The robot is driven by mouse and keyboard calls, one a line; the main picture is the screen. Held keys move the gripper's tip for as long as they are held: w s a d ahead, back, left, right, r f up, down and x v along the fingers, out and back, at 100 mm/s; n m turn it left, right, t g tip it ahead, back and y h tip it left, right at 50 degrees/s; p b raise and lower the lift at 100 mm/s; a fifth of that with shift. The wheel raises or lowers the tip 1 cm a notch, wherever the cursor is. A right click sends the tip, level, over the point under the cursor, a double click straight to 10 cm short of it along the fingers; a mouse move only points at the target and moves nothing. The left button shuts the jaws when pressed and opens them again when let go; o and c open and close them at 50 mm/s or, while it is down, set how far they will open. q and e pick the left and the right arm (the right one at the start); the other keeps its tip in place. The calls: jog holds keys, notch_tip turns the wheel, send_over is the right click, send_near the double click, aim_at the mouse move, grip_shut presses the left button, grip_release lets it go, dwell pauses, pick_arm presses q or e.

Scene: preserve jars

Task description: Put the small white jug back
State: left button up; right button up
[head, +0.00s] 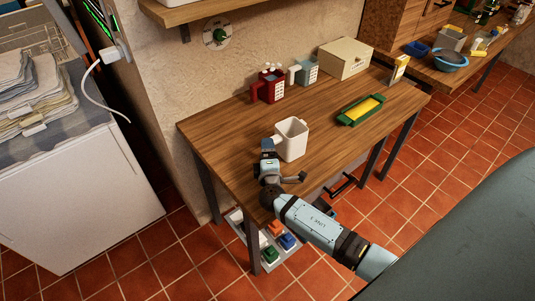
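The small white jug (292,141) stands upright on the wooden table (225,135), near its front left part. Its open top faces up. My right gripper (287,160) is at the near side of the jug, low over the table top. Its two fingers are spread apart, one close to the jug's left side and one in front of it to the right. I cannot tell whether a finger touches the jug. My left gripper is not in view.
A red canister (270,86), a grey-green canister (304,71) and a cream box (345,57) stand along the wall. A green tray with a yellow item (361,110) and a small yellow-white carton (398,69) are to the right. The table's middle is clear.

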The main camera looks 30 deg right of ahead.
jog(key=shift+f+b, duration=0.2)
jog(key=shift+b, duration=0.1)
jog(key=o, duration=0.8)
jog(key=shift+o, duration=0.2)
jog(key=shift+r+p, duration=0.2)
jog(key=shift+p, duration=0.4)
jog(key=v, duration=0.2)
jog(key=b+v, duration=0.1)
jog(key=v, duration=0.1)
jog(key=b+v, duration=0.1)
jog(key=v, duration=0.2)
jog(key=shift+s+f, duration=0.1)
jog(key=shift+f, duration=0.2)
notch_tip(320, 180, up, 8)
jog(key=shift+r+p, duration=0.2)
jog(key=shift+p, duration=0.25)
jog(key=shift+s, duration=0.2)
